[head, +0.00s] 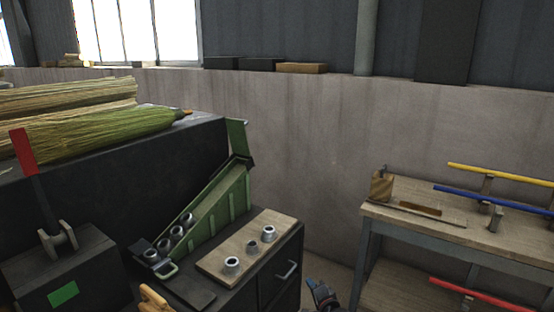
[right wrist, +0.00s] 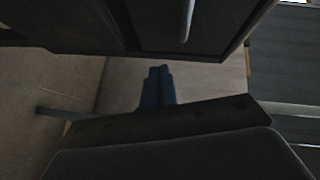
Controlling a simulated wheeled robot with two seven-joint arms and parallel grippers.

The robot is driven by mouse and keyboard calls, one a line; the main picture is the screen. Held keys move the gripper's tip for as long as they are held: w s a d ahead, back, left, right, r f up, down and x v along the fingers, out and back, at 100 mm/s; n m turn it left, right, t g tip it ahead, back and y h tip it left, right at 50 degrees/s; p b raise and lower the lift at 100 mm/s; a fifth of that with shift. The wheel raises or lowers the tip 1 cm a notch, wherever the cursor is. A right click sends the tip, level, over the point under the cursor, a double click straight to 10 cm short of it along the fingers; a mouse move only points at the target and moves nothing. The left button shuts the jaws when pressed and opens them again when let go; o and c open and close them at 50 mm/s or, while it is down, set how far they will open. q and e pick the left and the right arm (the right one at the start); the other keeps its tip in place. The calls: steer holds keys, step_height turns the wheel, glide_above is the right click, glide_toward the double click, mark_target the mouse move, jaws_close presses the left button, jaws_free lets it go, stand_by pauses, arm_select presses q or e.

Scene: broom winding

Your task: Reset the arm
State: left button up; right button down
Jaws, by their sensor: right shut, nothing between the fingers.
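My right gripper (head: 322,296) shows at the bottom edge of the head view, low beside the right side of the dark cabinet (head: 285,285). In the right wrist view its blue fingers (right wrist: 158,80) are together with nothing between them, apart from the cabinet front and its handle (right wrist: 187,20). My left gripper is not in view. A lever with a red grip (head: 23,150) stands tilted on a dark box (head: 85,275) with a green patch at the left.
Straw bundles (head: 90,130) lie at the back left. A workbench (head: 425,210) with coloured rods stands at the right. A floor gap separates cabinet and bench.

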steer(key=s+a+r+n+g, duration=0.1)
steer(key=s+r+n+g, duration=0.25)
steer(key=s+n, duration=0.35)
steer(key=s+a+r+n+g, duration=0.1)
steer(key=s+r+n+g, duration=0.3)
steer(key=s, duration=0.4)
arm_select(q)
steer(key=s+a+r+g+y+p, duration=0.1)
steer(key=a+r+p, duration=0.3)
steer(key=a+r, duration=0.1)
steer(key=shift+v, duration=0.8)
arm_select(e)
steer(key=s+d+f+n+g+h, duration=0.1)
steer(key=s+f, duration=0.1)
steer(key=s, duration=1.1)
steer(key=s+d+f+n+g+h, duration=0.1)
steer(key=s+f+g, duration=0.1)
steer(key=s, duration=1.1)
steer(key=s+f+g+h, duration=0.1)
steer(key=s+f+g, duration=0.1)
steer(key=s, duration=1.1)
steer(key=shift+d+f+n+h, duration=0.4)
steer(key=shift+f, duration=0.15)
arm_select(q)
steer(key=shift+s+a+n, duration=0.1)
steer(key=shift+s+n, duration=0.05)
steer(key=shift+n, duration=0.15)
arm_select(e)
steer(key=shift+g, duration=0.25)
